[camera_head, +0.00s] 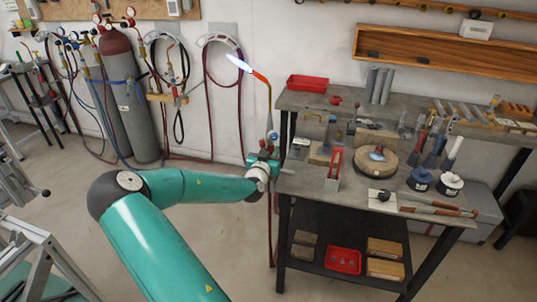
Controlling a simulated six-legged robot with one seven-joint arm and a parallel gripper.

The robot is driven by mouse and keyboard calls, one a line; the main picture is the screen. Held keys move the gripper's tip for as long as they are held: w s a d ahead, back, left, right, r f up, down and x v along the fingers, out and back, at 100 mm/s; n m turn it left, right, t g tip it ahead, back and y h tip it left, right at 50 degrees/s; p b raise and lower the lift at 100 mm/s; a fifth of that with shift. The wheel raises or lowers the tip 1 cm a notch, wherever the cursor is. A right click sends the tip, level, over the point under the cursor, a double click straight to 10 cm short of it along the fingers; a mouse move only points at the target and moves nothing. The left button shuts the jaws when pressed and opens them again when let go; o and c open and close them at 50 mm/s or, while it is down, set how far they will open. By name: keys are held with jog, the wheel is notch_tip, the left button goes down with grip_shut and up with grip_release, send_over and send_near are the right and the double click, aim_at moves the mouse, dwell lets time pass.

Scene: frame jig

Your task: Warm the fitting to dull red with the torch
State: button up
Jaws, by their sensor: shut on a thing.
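My gripper (262,166) is shut on the torch (268,112), at the left edge of the workbench. The torch stands upright, with a bent brass neck and an orange-red tip. A blue-white flame (238,63) points up and left from the tip, toward the wall and away from the bench. A small metal piece, possibly the fitting (377,154), sits on a round tan block (375,167) on the bench. The flame is well apart from it. A hose hangs below my gripper.
Gas cylinders (126,100) and coiled hoses stand along the left wall. The floor between is open.

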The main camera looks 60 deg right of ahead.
jog(key=s+a, duration=0.1)
jog(key=a, duration=0.7)
jog(key=shift+s, duration=0.15)
dwell(0.3)
jog(key=shift+r, duration=0.1)
